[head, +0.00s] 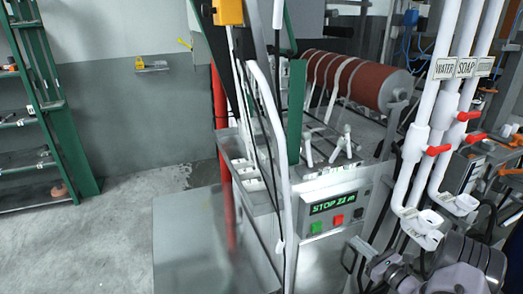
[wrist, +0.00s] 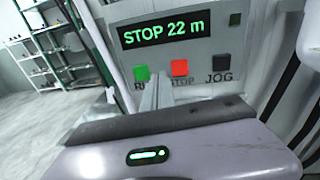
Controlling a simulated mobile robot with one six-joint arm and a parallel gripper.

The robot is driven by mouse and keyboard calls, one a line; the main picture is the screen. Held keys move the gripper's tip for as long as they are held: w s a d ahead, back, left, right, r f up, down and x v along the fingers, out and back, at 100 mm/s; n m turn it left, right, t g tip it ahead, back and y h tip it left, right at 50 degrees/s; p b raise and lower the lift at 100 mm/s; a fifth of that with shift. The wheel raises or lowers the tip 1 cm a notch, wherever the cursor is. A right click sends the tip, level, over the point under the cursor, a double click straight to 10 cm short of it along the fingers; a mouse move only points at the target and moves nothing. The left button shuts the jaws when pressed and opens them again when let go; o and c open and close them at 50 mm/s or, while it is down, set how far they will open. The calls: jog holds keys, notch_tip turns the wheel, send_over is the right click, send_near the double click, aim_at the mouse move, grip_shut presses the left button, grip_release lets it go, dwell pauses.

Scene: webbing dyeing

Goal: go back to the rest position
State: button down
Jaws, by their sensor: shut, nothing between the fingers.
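My gripper (wrist: 157,88) shows in the wrist view with its thin grey fingers shut and empty. The fingers point at the control panel (wrist: 200,62), and their tips overlap the area between the green RUN button (wrist: 141,73) and the red STOP button (wrist: 179,68). I cannot tell whether they touch the panel. A dark JOG button (wrist: 224,62) sits to the right. The display (wrist: 163,30) reads STOP 22 m. In the head view the panel (head: 334,212) is on the machine's front, and my arm is at the bottom right; my fingers cannot be made out there.
White WATER and SOAP pipes (head: 433,130) with red valve handles (head: 438,150) stand just above my arm. A roller wound with webbing (head: 362,82) lies behind the panel. A green shelf (head: 75,130) stands far left, with clear floor (head: 90,240) before it.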

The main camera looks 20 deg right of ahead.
jog(key=w+a+r+n+g+y, duration=0.1)
jog(key=a+r+n+g+y, duration=0.25)
jog(key=a+r+n, duration=0.55)
jog(key=w+a+r+n+g+y, duration=0.1)
jog(key=a+r+n+g+y, duration=0.2)
jog(key=a+r, duration=0.75)
jog(key=s+a+r+n+g+h, duration=0.1)
jog(key=s+a+r+n+g, duration=0.15)
jog(key=s+a, duration=0.4)
jog(key=s+a+r+n+g+h, duration=0.1)
jog(key=s+a+n+g, duration=0.25)
jog(key=a, duration=0.55)
jog(key=s+a+r+n+h, duration=0.1)
jog(key=s+a+n+h, duration=0.1)
jog(key=s+n, duration=0.3)
jog(key=s+a+r+n+t+h, duration=0.1)
jog(key=s+n+h, duration=0.3)
jog(key=s, duration=0.8)
jog(key=shift+s+a+r+n, duration=0.25)
jog(key=shift+a+r+n, duration=0.2)
jog(key=shift+a+n, duration=0.3)
